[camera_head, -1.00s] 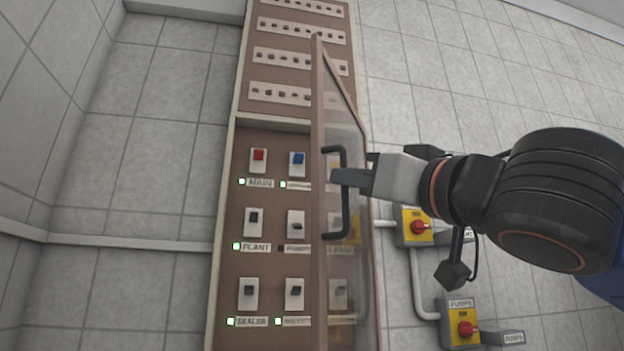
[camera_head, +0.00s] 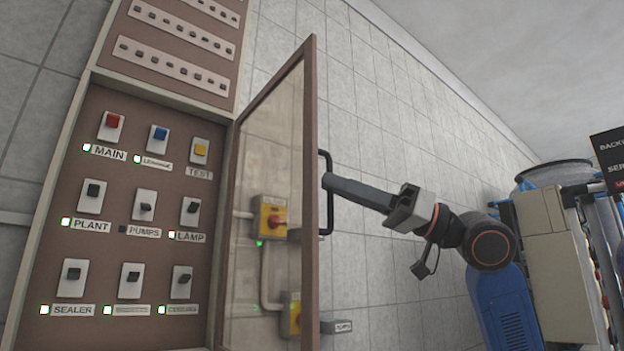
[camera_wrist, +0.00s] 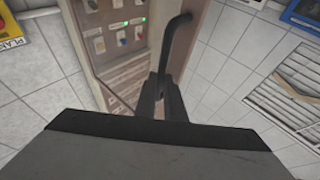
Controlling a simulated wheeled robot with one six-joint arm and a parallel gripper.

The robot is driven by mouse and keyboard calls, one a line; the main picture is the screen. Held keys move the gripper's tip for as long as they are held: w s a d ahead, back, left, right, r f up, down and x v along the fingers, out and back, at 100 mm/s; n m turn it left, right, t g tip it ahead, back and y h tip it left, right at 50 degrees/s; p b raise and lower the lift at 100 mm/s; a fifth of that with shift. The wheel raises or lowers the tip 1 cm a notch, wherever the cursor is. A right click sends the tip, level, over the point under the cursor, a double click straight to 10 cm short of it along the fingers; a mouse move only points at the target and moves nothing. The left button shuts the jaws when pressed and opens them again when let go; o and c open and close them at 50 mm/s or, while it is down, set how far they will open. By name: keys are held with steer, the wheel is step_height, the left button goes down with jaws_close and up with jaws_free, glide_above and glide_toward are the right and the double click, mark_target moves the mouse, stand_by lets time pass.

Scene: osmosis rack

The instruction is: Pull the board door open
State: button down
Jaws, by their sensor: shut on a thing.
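The board door (camera_head: 311,190) is a brown frame with a clear pane, hinged on its left side. It stands swung well out from the brown board (camera_head: 50,215), and the switches behind it are uncovered. Its black bar handle (camera_head: 328,215) is on the outer face near the free edge. My gripper (camera_head: 328,182) is shut on the handle from the right. In the wrist view the handle (camera_wrist: 177,45) runs down between the fingertips (camera_wrist: 160,88). The part of the handle inside the fingers is hidden.
The board carries rows of switches with labels and green lamps. Yellow boxes with red knobs (camera_head: 270,222) sit on the tiled wall behind the door pane. A grey-beige cabinet and tank (camera_head: 548,240) stand at the right. A slatted vent (camera_wrist: 290,100) shows at the right in the wrist view.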

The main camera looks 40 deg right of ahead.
steer(key=shift+d, duration=1.85)
steer(key=c, duration=1.8)
jaws_free()
steer(key=shift+w, duration=0.1)
steer(key=shift+c, duration=0.2)
step_height(320, 180, up, 10)
